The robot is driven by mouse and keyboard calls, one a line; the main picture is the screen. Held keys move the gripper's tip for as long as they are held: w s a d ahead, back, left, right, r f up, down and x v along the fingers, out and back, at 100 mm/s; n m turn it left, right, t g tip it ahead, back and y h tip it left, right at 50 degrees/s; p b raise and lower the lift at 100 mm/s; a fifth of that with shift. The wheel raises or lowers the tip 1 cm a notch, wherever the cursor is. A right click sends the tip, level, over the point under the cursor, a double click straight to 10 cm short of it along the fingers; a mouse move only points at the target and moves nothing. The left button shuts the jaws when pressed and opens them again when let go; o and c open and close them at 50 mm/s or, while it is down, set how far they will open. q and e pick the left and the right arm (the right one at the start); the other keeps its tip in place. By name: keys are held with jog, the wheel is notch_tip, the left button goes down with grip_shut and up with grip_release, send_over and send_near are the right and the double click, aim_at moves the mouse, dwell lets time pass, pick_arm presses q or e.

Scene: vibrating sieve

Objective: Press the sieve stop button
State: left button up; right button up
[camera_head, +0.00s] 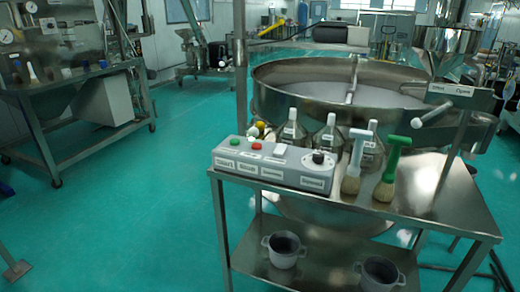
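A grey control box (272,165) sits on the left part of a steel table. On its sloped top, from left to right, are a green button (234,141), a red button (256,146), a white switch (280,149) and a black knob (318,157). White labels are on its front; their small text is hard to read for sure. The round steel sieve (285,97) stands right behind the table, with pale material inside. Neither of my grippers is in view, and nothing touches the buttons.
Two brushes, one white-handled (357,160) and one green-handled (391,170), stand right of the box. Two pots (283,250) are on the lower shelf. A vertical post (240,70) rises behind the table's left side. Green floor at left is clear.

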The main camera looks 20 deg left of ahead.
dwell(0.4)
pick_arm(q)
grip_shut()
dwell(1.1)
